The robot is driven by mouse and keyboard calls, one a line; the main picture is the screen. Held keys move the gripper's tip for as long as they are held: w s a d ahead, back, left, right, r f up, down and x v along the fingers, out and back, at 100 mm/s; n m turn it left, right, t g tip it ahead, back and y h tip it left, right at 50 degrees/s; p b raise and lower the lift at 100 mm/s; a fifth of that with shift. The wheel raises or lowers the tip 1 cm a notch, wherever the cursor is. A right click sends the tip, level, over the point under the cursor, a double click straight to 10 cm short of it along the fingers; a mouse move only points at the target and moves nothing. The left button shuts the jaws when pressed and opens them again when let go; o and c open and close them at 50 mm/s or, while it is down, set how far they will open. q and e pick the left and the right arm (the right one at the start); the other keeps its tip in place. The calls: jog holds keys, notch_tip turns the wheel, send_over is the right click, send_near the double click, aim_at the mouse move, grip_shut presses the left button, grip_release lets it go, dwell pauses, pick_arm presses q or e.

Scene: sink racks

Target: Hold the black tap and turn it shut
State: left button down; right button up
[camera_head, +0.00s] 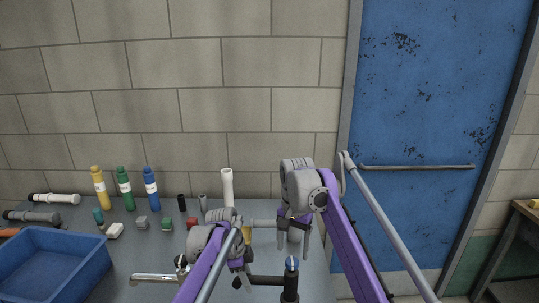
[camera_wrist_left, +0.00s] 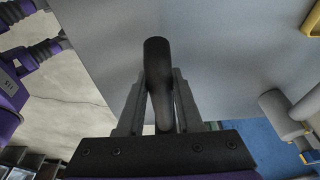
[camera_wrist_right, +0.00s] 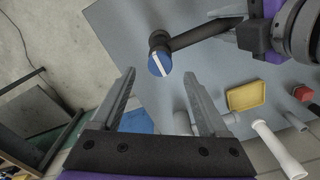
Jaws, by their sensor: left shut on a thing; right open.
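The black tap (camera_head: 290,284) stands upright at the front edge of the grey worktop, with a blue and white cap on top and a horizontal spout pointing left. It also shows in the right wrist view (camera_wrist_right: 159,44), cap facing the camera. My left gripper (camera_head: 243,281) is shut on the spout's outer end. In the left wrist view the dark spout end (camera_wrist_left: 158,62) lies between its fingers. My right gripper (camera_head: 293,238) is open and empty, above and behind the cap. In the right wrist view the cap shows just beyond and between its fingertips (camera_wrist_right: 160,74).
A chrome tap (camera_head: 152,278) lies left of my left gripper. A blue crate (camera_head: 52,262) stands at the left. Several bottles, pipes and small parts are along the back, with a white upright pipe (camera_head: 227,187). A yellow tray (camera_wrist_right: 246,96) lies near the tap.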

pick_arm(q)
jog(key=shift+c, duration=2.4)
grip_release()
